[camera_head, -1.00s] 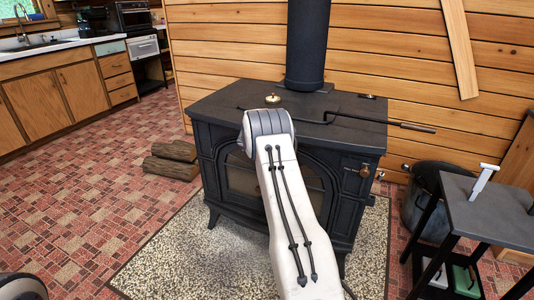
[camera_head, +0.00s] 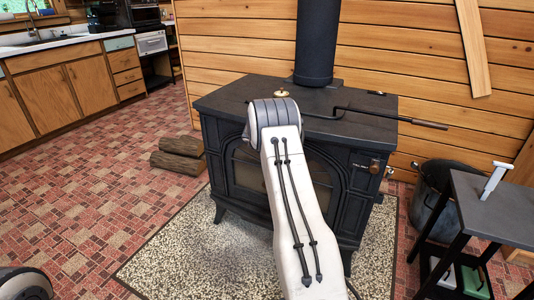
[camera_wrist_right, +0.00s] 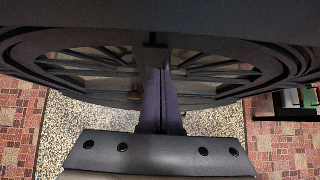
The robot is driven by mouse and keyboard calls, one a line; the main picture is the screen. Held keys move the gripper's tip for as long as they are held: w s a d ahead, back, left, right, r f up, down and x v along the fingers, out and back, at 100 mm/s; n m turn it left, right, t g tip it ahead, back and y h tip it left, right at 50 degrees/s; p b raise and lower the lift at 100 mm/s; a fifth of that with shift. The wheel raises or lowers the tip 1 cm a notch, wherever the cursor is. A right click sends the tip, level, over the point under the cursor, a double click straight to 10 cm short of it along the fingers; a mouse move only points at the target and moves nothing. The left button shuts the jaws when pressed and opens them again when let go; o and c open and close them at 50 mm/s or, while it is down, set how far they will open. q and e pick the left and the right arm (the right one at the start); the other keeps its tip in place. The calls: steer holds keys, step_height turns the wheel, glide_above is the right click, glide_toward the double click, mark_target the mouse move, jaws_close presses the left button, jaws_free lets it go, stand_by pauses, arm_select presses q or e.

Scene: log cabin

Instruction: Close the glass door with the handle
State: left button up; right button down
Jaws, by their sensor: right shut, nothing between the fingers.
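The black stove (camera_head: 330,105) stands ahead of me on a speckled mat. Its arched glass door (camera_head: 318,170) is on the front, partly hidden behind my right arm. I cannot tell whether the door stands slightly ajar. In the right wrist view the door's barred glass (camera_wrist_right: 215,66) spans the upper picture. A small brown knob (camera_wrist_right: 134,93) shows left of the fingers there. My right gripper (camera_wrist_right: 160,75) is shut and empty, close in front of the door's middle. Contact is unclear. The arm hides it in the head view. My left gripper is out of view.
A wooden-handled rod (camera_head: 425,124) lies across the stove top and sticks out right. Logs (camera_head: 180,155) lie left of the stove. A metal bucket (camera_head: 432,195) and dark side table (camera_head: 495,205) stand right.

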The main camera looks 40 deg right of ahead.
arm_select(q)
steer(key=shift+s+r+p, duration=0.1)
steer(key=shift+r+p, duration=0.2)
steer(key=shift+p, duration=0.6)
arm_select(e)
steer(key=a+f+v, duration=0.1)
steer(key=v, duration=1)
steer(key=shift+s, duration=0.1)
